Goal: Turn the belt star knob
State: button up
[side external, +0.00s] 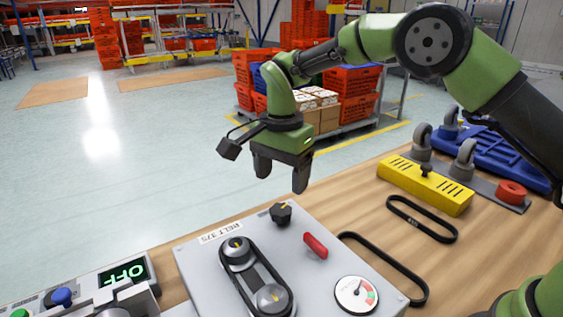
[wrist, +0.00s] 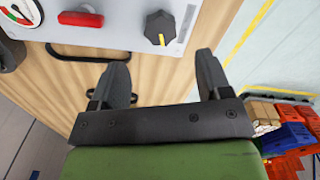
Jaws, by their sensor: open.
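The black star knob (side external: 281,213) with a yellow pointer mark sits on the top far edge of the grey belt panel (side external: 200,262). My gripper (side external: 282,183) is open and empty, above the panel's far edge, apart from the knob. In the wrist view my gripper's fingers (wrist: 161,68) are spread wide with nothing between them.
A red handle (side external: 316,246), a dial gauge (side external: 357,294) and a belt on two pulleys (side external: 255,275) are on the panel. Loose black belts (side external: 422,218), a yellow block (side external: 425,186) and a blue part (side external: 490,155) lie on the wooden table to the right.

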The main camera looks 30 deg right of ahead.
jog(key=shift+r, duration=1.45)
jog(key=s+d+r+n+t+y, duration=0.1)
jog(key=s+d+r+n+t, duration=0.15)
jog(key=s+r, duration=0.4)
jog(key=s+d+r+n+t+y, duration=0.1)
jog(key=s+d+r+n, duration=0.2)
jog(key=s+r, duration=0.3)
jog(key=s+d+n+t, duration=0.2)
jog(key=s+n+t, duration=0.1)
jog(key=s, duration=1)
jog(key=shift+d+n+t, duration=0.35)
jog(key=shift+n, duration=0.4)
